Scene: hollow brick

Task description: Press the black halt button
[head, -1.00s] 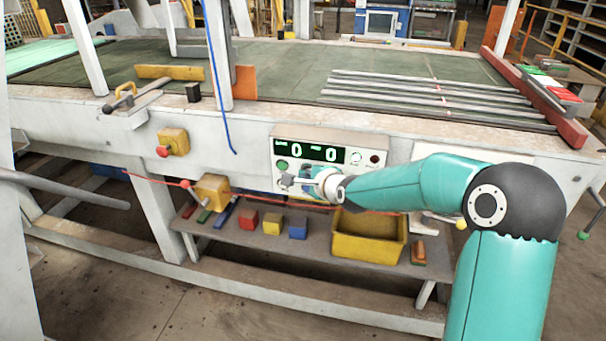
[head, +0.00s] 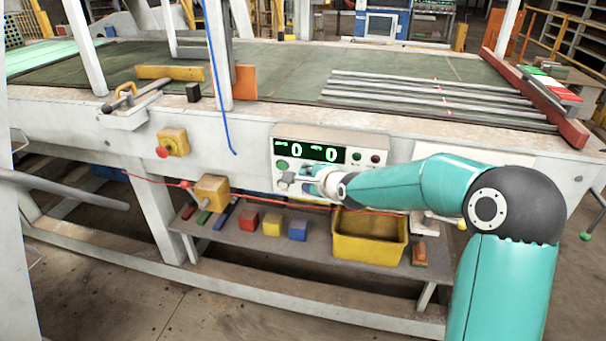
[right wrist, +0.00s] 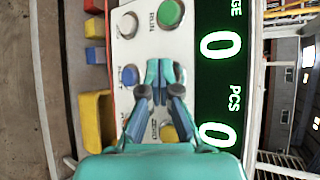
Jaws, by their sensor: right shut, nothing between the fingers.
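In the right wrist view I see a green button (right wrist: 170,13), a pale grey button (right wrist: 128,25), a blue button (right wrist: 129,75) and a yellow button (right wrist: 168,132) partly behind the fingers. I cannot identify a black halt button. My right gripper (right wrist: 160,66) is shut and empty before the panel; contact is unclear. My left gripper is out of view.
A yellow box with a red button (head: 173,142) is on the frame left of the panel. A red cord (head: 265,202) runs below the panel. The shelf beneath holds coloured blocks (head: 272,223) and a yellow bin (head: 368,242). A blue cable (head: 221,100) hangs at left.

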